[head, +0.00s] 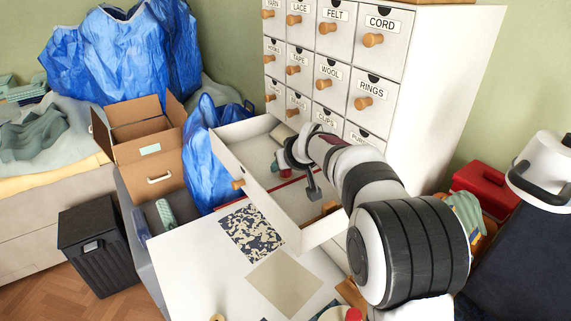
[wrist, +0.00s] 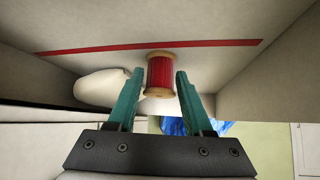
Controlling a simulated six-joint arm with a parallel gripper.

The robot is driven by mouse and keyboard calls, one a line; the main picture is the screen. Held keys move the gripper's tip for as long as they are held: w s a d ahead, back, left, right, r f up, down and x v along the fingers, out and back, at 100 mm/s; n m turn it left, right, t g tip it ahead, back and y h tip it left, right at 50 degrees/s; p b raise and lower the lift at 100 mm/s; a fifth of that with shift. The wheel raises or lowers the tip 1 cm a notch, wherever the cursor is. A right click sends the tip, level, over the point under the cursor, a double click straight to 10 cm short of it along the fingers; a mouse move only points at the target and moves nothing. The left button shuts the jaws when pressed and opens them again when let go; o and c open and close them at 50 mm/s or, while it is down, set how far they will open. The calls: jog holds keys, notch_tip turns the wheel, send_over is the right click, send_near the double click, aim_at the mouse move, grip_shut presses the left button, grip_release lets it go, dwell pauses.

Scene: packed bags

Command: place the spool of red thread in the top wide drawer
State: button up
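A spool of red thread (wrist: 160,73) with pale wooden ends shows in the wrist view, between the two teal fingers of my gripper (wrist: 159,76). Narrow gaps show between both fingers and the spool, so the gripper looks open around it. The spool is against or close to the pale drawer surface; I cannot tell whether it touches. In the head view, a wide white drawer (head: 229,158) is pulled out of the cabinet, and my gripper is inside it.
A red strip (wrist: 150,47) runs across the drawer interior. A rounded whitish object (wrist: 95,87) lies left of the spool in the wrist view. The labelled cabinet (head: 440,80) stands behind. A white table (head: 190,260) with flat sheets is in front. A cardboard box (head: 150,165) stands left.

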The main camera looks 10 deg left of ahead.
jog(key=shift+o, duration=1.2)
jog(key=shift+r, duration=0.2)
jog(key=v, duration=1.2)
